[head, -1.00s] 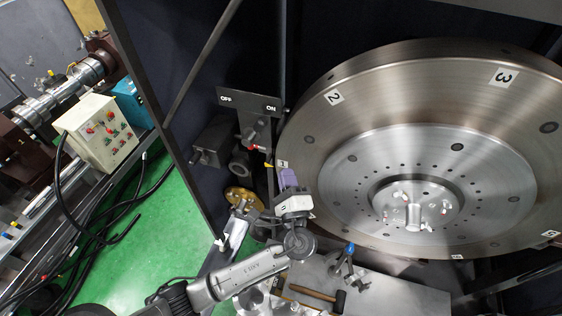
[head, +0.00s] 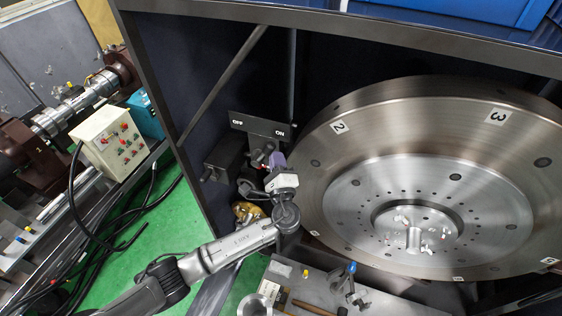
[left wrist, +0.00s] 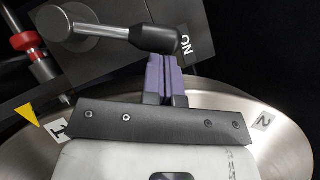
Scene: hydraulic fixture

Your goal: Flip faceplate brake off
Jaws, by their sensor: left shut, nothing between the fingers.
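The brake panel (head: 262,127) is a dark plate marked OFF at its left and ON at its right. In the left wrist view, the brake lever (left wrist: 120,29) has a round metal hub and a black handle end beside the ON label (left wrist: 186,46). The handle points toward ON. My left gripper (head: 276,160) has purple fingers, shut and empty, just below the panel's ON end. In the left wrist view its fingertips (left wrist: 165,60) are right at the black handle; I cannot tell whether they touch. The gripper partly hides the lever in the head view. My right gripper is not in view.
The large round faceplate (head: 410,125) stands close on the right of the gripper. A grey table (head: 390,309) with tools lies below. A control box (head: 110,138) stands far left.

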